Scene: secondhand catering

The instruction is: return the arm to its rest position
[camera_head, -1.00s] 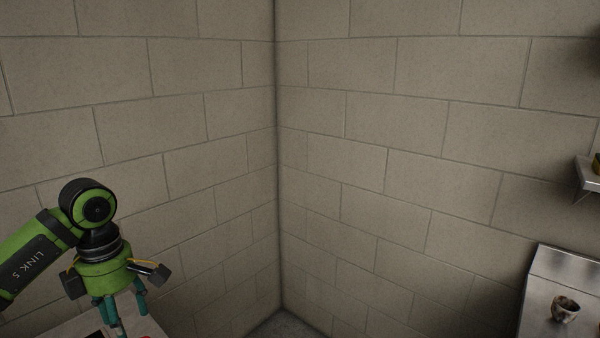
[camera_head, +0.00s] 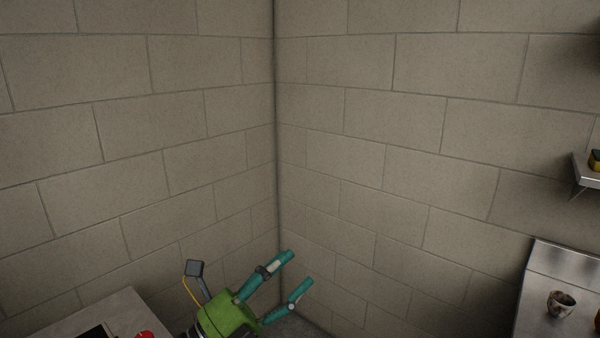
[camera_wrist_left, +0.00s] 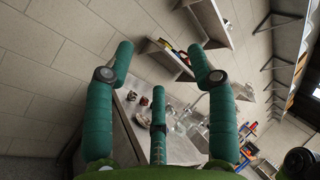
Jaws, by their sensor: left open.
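My left gripper (camera_head: 296,270) is low in the middle of the head view, with its green body and teal fingers pointing up and to the right. The fingers are spread apart with nothing between them. In the left wrist view the teal fingers (camera_wrist_left: 163,62) also stand apart and empty, with the room beyond them tilted. The rest of my left arm is below the head view's bottom edge. My right gripper is not in either view.
Block walls meet at a corner behind the gripper. A pale worktop (camera_head: 95,316) with a red item (camera_head: 145,334) is at the lower left. A steel counter (camera_head: 562,262) with a cup (camera_head: 560,303) stands at the right, below a wall shelf (camera_head: 590,172). Floor shows near the corner.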

